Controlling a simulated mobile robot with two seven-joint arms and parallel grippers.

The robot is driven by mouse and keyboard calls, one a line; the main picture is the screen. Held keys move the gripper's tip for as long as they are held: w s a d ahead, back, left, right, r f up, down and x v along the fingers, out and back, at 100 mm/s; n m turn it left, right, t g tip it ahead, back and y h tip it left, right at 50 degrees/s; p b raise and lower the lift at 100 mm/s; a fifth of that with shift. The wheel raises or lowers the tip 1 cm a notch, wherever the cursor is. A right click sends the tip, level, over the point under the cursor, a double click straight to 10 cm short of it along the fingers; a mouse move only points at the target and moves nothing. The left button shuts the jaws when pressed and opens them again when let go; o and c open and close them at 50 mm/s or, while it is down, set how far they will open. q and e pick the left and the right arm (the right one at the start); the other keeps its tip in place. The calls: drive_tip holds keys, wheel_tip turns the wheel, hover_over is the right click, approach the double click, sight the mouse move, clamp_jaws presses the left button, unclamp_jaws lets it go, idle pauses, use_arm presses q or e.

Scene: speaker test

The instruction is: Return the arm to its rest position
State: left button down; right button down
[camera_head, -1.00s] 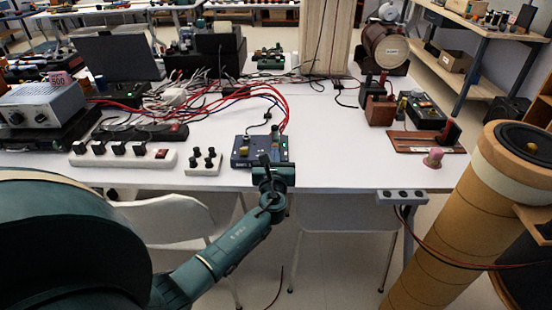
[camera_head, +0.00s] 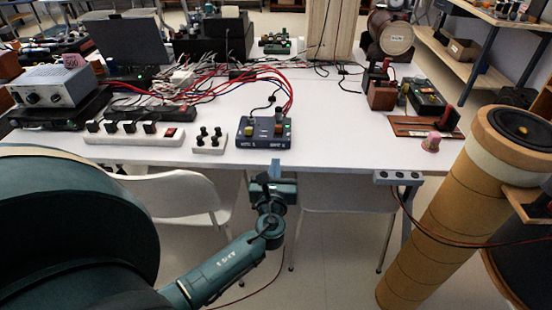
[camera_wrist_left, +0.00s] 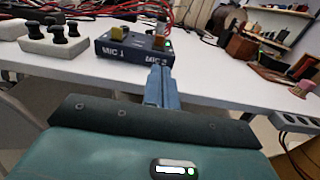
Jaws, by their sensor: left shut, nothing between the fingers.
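My left arm comes in from the lower left in the head view. Its gripper (camera_head: 275,168) is just in front of the table's front edge, below and in front of a dark blue switch box (camera_head: 263,141). In the left wrist view the gripper's fingers (camera_wrist_left: 161,72) are together with nothing between them. The same box, marked MIC 1 and MIC 2 (camera_wrist_left: 118,54), stands beyond them on the white table (camera_head: 330,140), apart from the gripper as far as the head view shows. My right gripper is not in view.
A white power strip (camera_head: 134,132) and a small knobbed block (camera_head: 209,141) stand left of the box. White chairs (camera_head: 175,200) are under the table's front. A socket block (camera_head: 398,178) hangs at the edge. A large tan tube (camera_head: 450,215) stands at right.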

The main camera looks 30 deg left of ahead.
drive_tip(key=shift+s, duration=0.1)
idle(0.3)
use_arm(q)
drive_tip(key=shift+s+d, duration=0.1)
